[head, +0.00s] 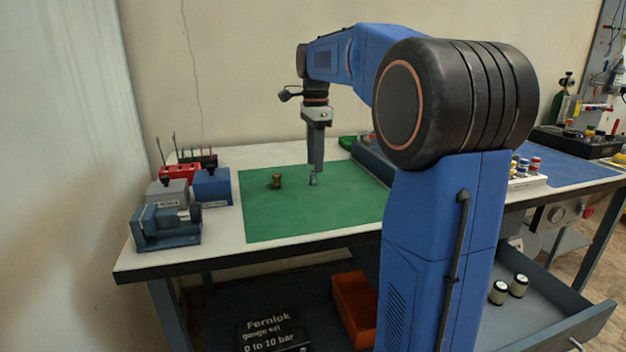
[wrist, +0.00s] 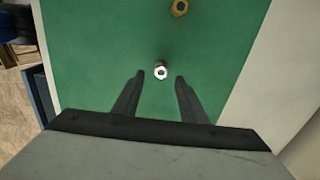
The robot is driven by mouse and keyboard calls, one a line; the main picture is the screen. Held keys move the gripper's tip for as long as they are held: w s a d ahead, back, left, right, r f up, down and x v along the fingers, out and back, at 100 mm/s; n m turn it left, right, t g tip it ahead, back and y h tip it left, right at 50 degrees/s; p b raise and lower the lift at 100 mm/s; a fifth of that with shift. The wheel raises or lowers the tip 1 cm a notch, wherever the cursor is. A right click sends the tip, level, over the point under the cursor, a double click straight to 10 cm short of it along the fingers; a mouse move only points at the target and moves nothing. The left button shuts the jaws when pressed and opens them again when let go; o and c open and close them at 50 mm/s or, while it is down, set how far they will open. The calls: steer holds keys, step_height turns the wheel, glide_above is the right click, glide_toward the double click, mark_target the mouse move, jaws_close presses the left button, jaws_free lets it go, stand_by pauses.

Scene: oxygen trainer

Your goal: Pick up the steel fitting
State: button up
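The steel fitting (head: 312,179) stands on the green mat (head: 262,215), just below my gripper in the head view. In the wrist view the steel fitting (wrist: 161,72) shows as a small silver hex piece with a dark hole, a little beyond the fingertips and roughly centred between them. My gripper (wrist: 160,77) is open and empty, its two dark fingers apart. In the head view my gripper (head: 315,168) points straight down above the mat. A brass fitting (head: 277,181) stands to the left of the steel one; it also shows at the top of the wrist view (wrist: 179,8).
A grey-blue case (head: 372,160) lies right of the mat. An open drawer (head: 550,315) juts out at lower right. The mat's front is clear.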

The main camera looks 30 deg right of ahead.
mark_target(313, 178)
step_height(313, 178, down, 5)
steer(key=shift+w+a, duration=0.1)
steer(key=shift+a, duration=0.05)
jaws_close()
